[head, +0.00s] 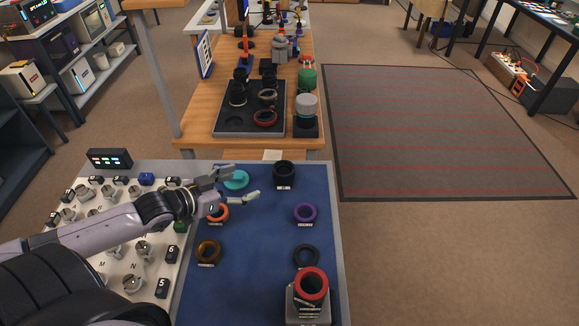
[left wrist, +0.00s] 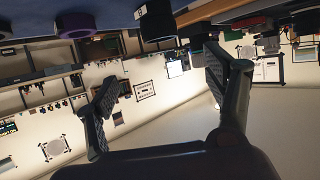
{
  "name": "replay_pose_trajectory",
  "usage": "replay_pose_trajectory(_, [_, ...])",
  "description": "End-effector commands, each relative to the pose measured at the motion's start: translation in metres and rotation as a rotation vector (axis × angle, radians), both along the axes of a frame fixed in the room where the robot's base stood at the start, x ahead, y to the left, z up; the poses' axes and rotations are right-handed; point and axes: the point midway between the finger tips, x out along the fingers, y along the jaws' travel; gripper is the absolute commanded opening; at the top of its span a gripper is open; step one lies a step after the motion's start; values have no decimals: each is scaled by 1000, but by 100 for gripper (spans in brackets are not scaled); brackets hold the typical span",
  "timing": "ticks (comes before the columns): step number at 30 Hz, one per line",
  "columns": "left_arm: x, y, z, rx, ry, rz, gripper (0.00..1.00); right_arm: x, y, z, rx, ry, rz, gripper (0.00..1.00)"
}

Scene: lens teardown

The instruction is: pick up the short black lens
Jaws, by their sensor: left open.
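The short black lens (head: 284,172) stands upright on the blue mat (head: 255,275), near its far edge, with a white label in front. My left gripper (head: 244,184) is open and empty, just left of the lens and apart from it, with its fingers pointing right towards it. In the left wrist view, which looks upside down, a black lens (left wrist: 157,20) shows at the top, beyond the open fingers (left wrist: 164,72). My right gripper is not in view.
A teal ring (head: 236,180) and an orange ring (head: 218,212) lie close to the left gripper. A purple ring (head: 305,213), a brown ring (head: 208,251) and a dark ring (head: 306,256) lie nearer. A red ring (head: 312,283) sits at the front right. The mat's middle is clear.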

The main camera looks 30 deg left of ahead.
Motion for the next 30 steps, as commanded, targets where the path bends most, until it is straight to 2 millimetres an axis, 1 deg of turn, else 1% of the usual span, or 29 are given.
replay_pose_trajectory(1, [6, -1, -2, -1, -3, 1, 76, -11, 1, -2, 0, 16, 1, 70])
replay_pose_trajectory(3, [13, -4, -5, -1, -4, 0, 76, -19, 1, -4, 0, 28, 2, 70])
replay_pose_trajectory(6, [23, -7, -9, -2, -4, 1, 76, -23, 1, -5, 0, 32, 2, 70])
replay_pose_trajectory(10, [37, -13, -15, 0, -4, 0, 76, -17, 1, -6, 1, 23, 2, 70])
replay_pose_trajectory(15, [57, -19, -23, -2, -4, 1, 76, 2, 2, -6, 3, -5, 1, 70])
replay_pose_trajectory(18, [69, -24, -29, -3, -2, 1, 76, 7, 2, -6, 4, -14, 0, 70])
replay_pose_trajectory(24, [92, -32, -39, -2, -1, 1, 76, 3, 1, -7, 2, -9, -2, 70])
replay_pose_trajectory(30, [101, -35, -44, 0, 0, -1, 76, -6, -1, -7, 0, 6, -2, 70])
